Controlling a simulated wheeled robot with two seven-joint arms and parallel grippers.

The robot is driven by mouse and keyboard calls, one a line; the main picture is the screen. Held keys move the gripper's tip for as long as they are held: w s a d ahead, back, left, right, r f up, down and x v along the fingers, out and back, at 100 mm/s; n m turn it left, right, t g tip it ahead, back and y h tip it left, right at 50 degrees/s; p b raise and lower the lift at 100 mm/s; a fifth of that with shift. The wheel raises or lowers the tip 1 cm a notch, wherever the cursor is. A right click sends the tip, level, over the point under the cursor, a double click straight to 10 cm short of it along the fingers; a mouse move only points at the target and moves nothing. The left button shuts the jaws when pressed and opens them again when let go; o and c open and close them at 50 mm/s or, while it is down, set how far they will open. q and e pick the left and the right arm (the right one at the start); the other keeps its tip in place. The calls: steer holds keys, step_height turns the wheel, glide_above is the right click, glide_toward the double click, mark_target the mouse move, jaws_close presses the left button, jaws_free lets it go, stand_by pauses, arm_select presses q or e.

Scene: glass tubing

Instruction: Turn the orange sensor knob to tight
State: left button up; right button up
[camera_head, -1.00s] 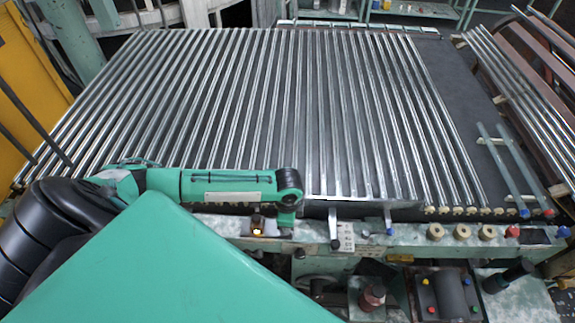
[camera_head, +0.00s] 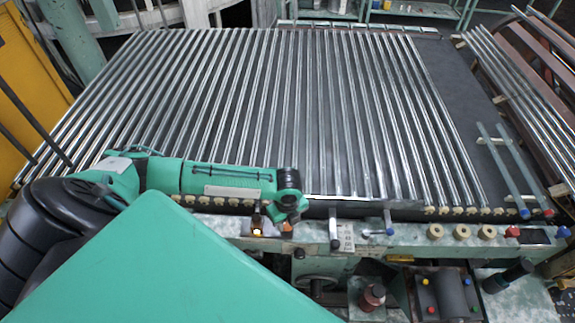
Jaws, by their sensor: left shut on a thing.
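The sensor stands on the front rail as a small dark unit with a glowing orange lamp (camera_head: 257,231). My left arm reaches in from the left, and my left gripper (camera_head: 287,221) is at the rail just right of that lamp. It points down and is shut on a small orange-brown piece, which I take to be the orange sensor knob (camera_head: 287,227). The wrist and fingers hide most of the knob, so its turn angle cannot be read. My right gripper is not in view.
Long glass tubes (camera_head: 270,110) lie side by side across the dark table behind the rail. A control box (camera_head: 447,293) with coloured buttons sits lower right.

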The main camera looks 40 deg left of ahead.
arm_select(q)
steer(key=m, duration=0.3)
steer(key=shift+w, duration=0.1)
steer(key=m, duration=0.9)
steer(key=shift+m, duration=1.8)
steer(key=shift+r, duration=0.1)
steer(key=o, duration=1)
